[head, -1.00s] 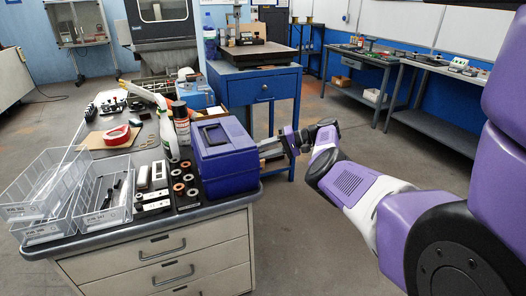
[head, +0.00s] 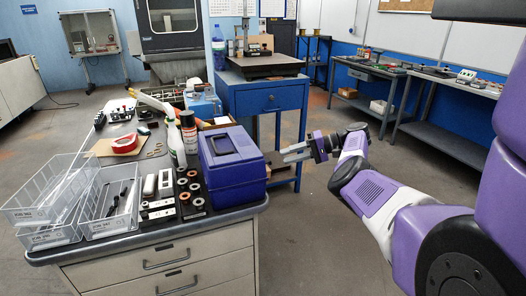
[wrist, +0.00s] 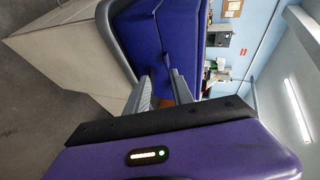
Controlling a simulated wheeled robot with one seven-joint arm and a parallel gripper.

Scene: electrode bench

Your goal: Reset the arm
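My gripper (head: 286,153) is held out to the right of the purple box at the bench's right end. It is empty, and a gap shows between its two fingers in the wrist view (wrist: 162,86). My purple and white arm reaches in from the right side of the head view. The purple box (head: 234,172) has a dark handle on its lid and stands upright on the bench (head: 150,242). In the wrist view the box (wrist: 165,42) fills the upper middle, just beyond the fingers.
Wire baskets (head: 108,217), small blocks and rings, a spray bottle (head: 174,143) and a red tape roll (head: 125,143) crowd the bench. A blue cabinet (head: 262,108) stands behind my gripper. Grey worktables (head: 440,142) line the right wall. The floor between is clear.

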